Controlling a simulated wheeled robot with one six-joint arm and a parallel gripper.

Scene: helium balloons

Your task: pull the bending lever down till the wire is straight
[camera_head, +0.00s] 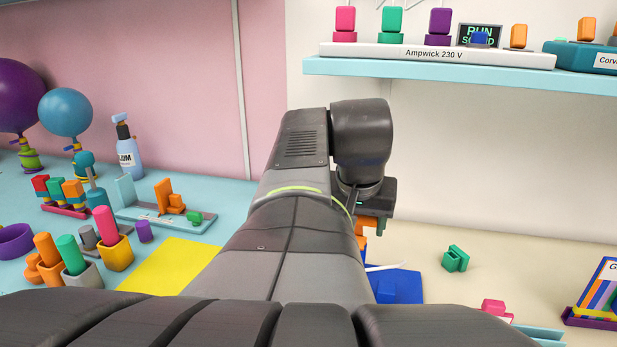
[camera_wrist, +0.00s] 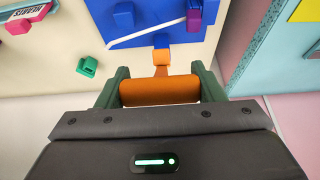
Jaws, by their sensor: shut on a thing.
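My gripper (camera_wrist: 159,82) has its two green fingers on either side of the wide orange lever handle (camera_wrist: 160,92), shut on it. A narrower orange piece of the lever runs on from the handle toward the blue bending base (camera_wrist: 148,18). The thin white wire (camera_wrist: 145,35) lies slantwise across the blue base, one end near a purple block (camera_wrist: 195,14). In the head view my arm hides most of the lever; a bit of orange (camera_head: 366,222) shows under my wrist. The blue base (camera_head: 400,285) and part of the wire (camera_head: 386,266) show there too. Whether the wire is fully straight is hard to tell.
A green block (camera_head: 455,259) stands on the cream table right of the base. A pale blue shelf (camera_head: 460,76) with switch boxes hangs above. At left are a yellow mat (camera_head: 172,266), colored pegs in cups, balloons and a spray bottle (camera_head: 128,150).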

